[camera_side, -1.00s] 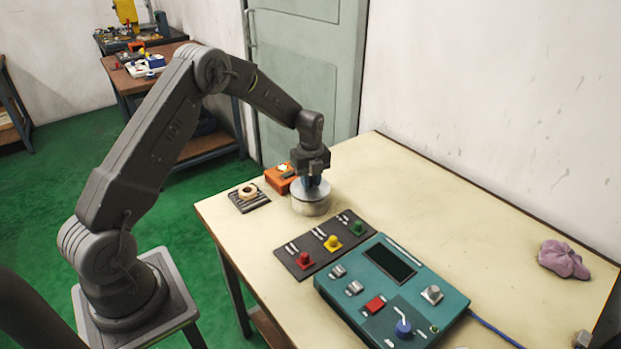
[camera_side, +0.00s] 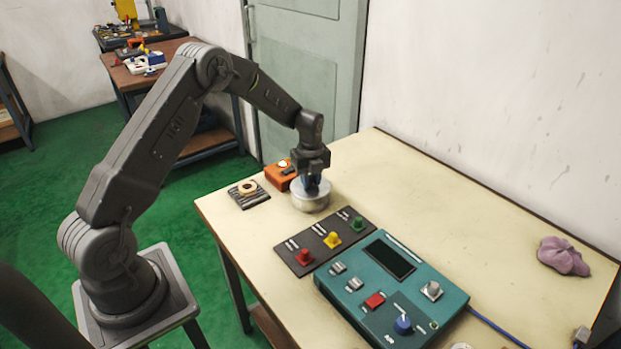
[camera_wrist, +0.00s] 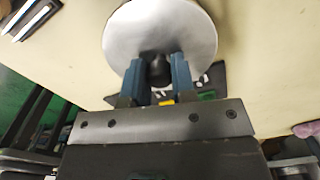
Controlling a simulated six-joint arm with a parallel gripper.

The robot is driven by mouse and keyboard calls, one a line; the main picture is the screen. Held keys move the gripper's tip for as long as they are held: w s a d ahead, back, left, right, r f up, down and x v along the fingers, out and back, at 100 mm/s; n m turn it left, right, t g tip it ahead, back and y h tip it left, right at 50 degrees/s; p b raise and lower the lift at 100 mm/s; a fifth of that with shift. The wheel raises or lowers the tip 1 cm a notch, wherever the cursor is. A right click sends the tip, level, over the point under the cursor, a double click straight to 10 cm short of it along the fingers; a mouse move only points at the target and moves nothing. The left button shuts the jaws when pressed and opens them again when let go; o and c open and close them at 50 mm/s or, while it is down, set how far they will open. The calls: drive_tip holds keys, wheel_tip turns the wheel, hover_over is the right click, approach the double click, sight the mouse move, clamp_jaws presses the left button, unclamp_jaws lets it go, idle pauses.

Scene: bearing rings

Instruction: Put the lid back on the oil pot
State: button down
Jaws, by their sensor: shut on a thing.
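The oil pot (camera_side: 311,204) is a short, pale metal round pot near the far left of the table. Its lid (camera_side: 311,191) is a flat silver disc lying over the pot's mouth; I cannot tell whether it is fully seated. In the wrist view the lid (camera_wrist: 160,25) fills the top middle and hides the pot beneath. My gripper (camera_side: 312,182) points down over the pot. Its blue fingers (camera_wrist: 157,72) are shut on the lid's dark knob (camera_wrist: 157,66).
An orange box (camera_side: 279,176) stands close behind-left of the pot. A ring lies on a dark ribbed mat (camera_side: 240,200) at left. A dark panel with coloured knobs (camera_side: 305,257) and a teal control box (camera_side: 390,295) are in front. A purple cloth (camera_side: 564,256) lies right.

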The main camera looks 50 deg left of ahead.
drive_tip(key=c, duration=0.9)
unclamp_jaws()
drive_tip(key=shift+o, duration=0.2)
drive_tip(key=shift+r, duration=3.75)
drive_tip(key=s+d+r+n+t, duration=0.1)
drive_tip(key=s+d+r+n, duration=0.4)
drive_tip(key=r, duration=0.3)
drive_tip(key=s+d+r+n+t, duration=0.2)
drive_tip(key=s+d+r+n, duration=0.3)
drive_tip(key=r, duration=0.3)
drive_tip(key=s+d+r+n+t, duration=0.1)
drive_tip(key=s+d+n, duration=0.2)
drive_tip(key=s, duration=0.6)
drive_tip(key=s+d+r+n+t, duration=0.1)
drive_tip(key=s+d+n, duration=0.3)
drive_tip(key=s+n, duration=0.4)
drive_tip(key=s, duration=0.2)
drive_tip(key=shift+s+d+r+t, duration=0.15)
drive_tip(key=shift+s+d+t, duration=0.05)
drive_tip(key=shift+s+t, duration=0.1)
